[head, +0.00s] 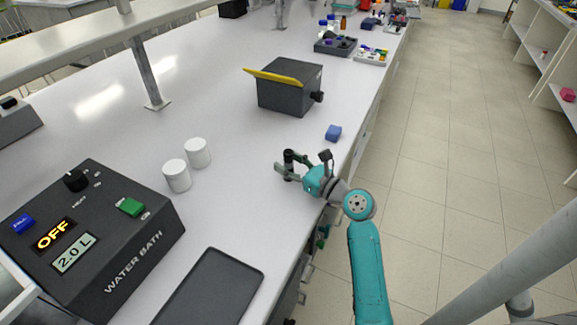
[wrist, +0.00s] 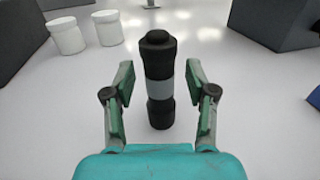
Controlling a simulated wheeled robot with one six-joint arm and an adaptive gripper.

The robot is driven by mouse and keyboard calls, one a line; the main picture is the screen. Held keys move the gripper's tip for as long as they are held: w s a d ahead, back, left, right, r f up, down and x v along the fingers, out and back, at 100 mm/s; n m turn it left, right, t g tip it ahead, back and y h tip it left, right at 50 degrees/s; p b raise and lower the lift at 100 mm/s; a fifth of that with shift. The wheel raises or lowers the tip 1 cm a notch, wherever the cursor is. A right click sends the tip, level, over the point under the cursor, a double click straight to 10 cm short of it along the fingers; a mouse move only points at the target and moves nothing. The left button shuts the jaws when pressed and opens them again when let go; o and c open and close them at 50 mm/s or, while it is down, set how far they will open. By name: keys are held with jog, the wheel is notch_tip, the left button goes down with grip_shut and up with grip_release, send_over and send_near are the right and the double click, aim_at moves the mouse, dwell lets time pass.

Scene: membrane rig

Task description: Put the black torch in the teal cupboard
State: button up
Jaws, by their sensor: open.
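The black torch (wrist: 160,62) stands upright on the white bench, with a grey band around its middle. In the wrist view it is between the two fingers of my gripper (wrist: 160,75), with a gap on both sides. In the head view the torch (head: 289,158) shows as a small dark cylinder at the end of my gripper (head: 287,168), near the bench's right edge. My gripper is open and holds nothing. I cannot make out a teal cupboard in either view.
A blue block (head: 333,133) and a dark grey box with a yellow flap (head: 290,86) stand beyond the gripper. Two white jars (head: 187,166), a water bath (head: 100,240) and a black tray (head: 210,290) lie to the left. Shelves (head: 545,50) stand across the aisle.

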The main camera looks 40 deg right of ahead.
jog(key=shift+w, duration=0.25)
grip_shut()
